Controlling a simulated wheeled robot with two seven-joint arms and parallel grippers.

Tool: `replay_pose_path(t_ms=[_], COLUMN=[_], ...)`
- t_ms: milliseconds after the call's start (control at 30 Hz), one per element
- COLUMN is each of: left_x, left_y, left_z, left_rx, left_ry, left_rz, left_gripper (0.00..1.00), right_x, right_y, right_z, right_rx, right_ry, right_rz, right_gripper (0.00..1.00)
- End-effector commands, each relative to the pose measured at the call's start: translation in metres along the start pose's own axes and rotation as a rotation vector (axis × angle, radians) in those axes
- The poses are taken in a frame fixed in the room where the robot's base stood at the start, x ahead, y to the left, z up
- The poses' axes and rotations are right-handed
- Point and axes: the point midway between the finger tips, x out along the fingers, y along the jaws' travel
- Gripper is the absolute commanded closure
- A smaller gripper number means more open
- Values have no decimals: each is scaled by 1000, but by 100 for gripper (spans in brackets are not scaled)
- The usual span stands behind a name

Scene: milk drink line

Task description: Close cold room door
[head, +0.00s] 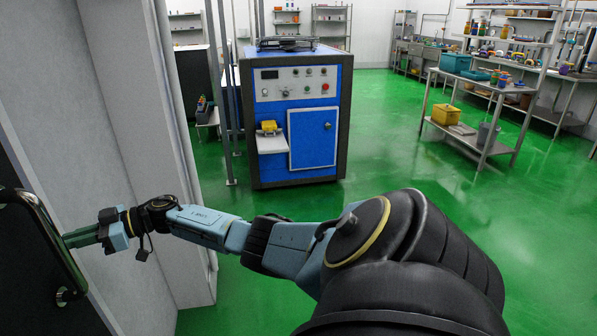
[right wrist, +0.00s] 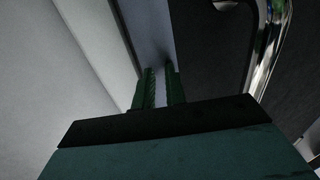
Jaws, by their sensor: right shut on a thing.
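The cold room door (head: 30,270) is the dark panel at the far left of the head view, with a bent chrome handle (head: 45,235). In the right wrist view the dark door (right wrist: 210,60) fills the right side, and its handle (right wrist: 268,45) stands off to the right of the fingers. My right gripper (head: 75,238) reaches left to the door beside the handle. Its green fingers (right wrist: 161,88) are either side of a narrow grey-blue strip at the door's edge and shut on it. The fingertip contact is dim. My left gripper is not in view.
A pale wall and post (head: 135,110) stand close beside the door. A blue machine (head: 300,115) stands beyond on the green floor. A metal shelf rack (head: 490,95) with bins is at the right. The floor between them is clear.

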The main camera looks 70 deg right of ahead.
Motion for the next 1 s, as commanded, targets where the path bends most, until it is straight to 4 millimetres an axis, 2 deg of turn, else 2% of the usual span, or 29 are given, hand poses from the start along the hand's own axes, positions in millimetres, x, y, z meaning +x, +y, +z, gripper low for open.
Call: replay_pose_path(t_ms=[33, 367, 467, 567, 800, 1000], left_x=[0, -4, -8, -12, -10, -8], left_y=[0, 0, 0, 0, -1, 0], left_z=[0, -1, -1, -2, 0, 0], left_rx=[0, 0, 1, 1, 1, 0], left_ry=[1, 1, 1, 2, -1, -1], left_rz=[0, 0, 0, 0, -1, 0], left_gripper=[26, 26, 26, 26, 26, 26], right_x=[14, 7, -8, -31, -92, -126], right_y=[-5, -4, 0, 7, 15, 18], right_z=[-8, -9, -9, -8, -2, -2], right_rx=[-4, -4, -4, -5, -5, -5], right_ry=[21, 19, 18, 14, 9, 10], right_rz=[-6, -7, -5, -1, 2, -2], right_gripper=[100, 100, 100, 100, 100, 100])
